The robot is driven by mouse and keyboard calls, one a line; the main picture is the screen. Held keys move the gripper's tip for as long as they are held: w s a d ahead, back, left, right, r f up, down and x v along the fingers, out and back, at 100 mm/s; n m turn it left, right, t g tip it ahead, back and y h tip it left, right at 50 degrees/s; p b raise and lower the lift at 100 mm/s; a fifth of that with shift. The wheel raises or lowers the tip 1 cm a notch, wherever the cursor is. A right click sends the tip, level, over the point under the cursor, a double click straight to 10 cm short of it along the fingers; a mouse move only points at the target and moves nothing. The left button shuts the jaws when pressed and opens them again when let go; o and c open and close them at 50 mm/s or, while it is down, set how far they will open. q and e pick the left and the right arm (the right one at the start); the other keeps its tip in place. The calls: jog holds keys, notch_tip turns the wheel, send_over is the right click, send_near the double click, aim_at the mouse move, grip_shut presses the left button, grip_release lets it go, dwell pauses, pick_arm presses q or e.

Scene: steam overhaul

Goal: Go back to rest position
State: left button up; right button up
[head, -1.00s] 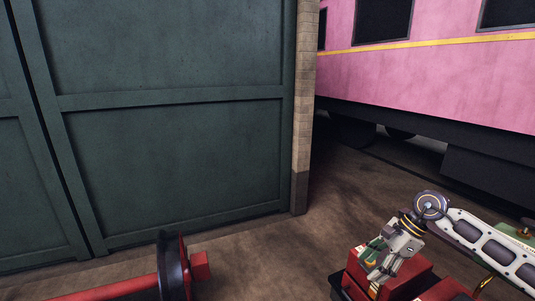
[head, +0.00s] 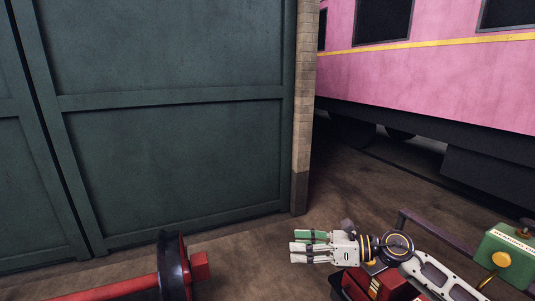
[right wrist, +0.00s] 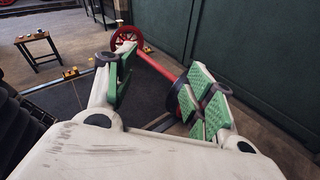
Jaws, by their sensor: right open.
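My right gripper (head: 303,248) is at the lower right of the head view, with its fingers pointing left. It is open and empty, to the left of and above a red box-shaped thing (head: 358,284). In the right wrist view its fingers (right wrist: 158,98) with green pads stand apart with nothing between them. My left gripper does not show in either view.
A dark green door (head: 175,155) fills the left, beside a brick pillar (head: 303,110). A pink railway carriage (head: 430,75) stands at the right. A red axle with a dark wheel (head: 173,268) lies at lower left. A green box (head: 508,257) is at far right. A small table (right wrist: 36,38) stands farther off.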

jog(key=w+d+r+m+t+h, duration=0.2)
jog(key=m+t, duration=0.5)
jog(key=m, duration=0.4)
jog(key=w+d+r+m+t+h, duration=0.1)
jog(key=w+r+m+t+h, duration=0.15)
jog(key=m+t, duration=0.6)
jog(key=s+d+f+m+g+h, duration=0.2)
jog(key=d+f+m+h, duration=0.4)
jog(key=m, duration=0.3)
jog(key=s+d+f+m+g+h, duration=0.25)
jog(key=d+f+m+h, duration=0.2)
jog(key=f+m, duration=0.4)
jog(key=s+f+m+g, duration=0.55)
jog(key=s+f, duration=0.25)
jog(key=s, duration=0.3)
jog(key=s+f+m+g, duration=0.4)
jog(key=s+f+g, duration=0.3)
jog(key=s, duration=0.4)
notch_tip(320, 180, down, 34)
jog(key=s, duration=0.2)
jog(key=s+d+f, duration=0.3)
jog(key=s+f, duration=0.6)
jog(key=s, duration=0.1)
jog(key=s+d+f+n+g, duration=0.1)
jog(key=s+d+f, duration=0.2)
jog(key=s+f, duration=0.7)
jog(key=shift+s+d+f+h, duration=0.2)
jog(key=shift+s+d+h, duration=0.2)
jog(key=shift+s, duration=0.3)
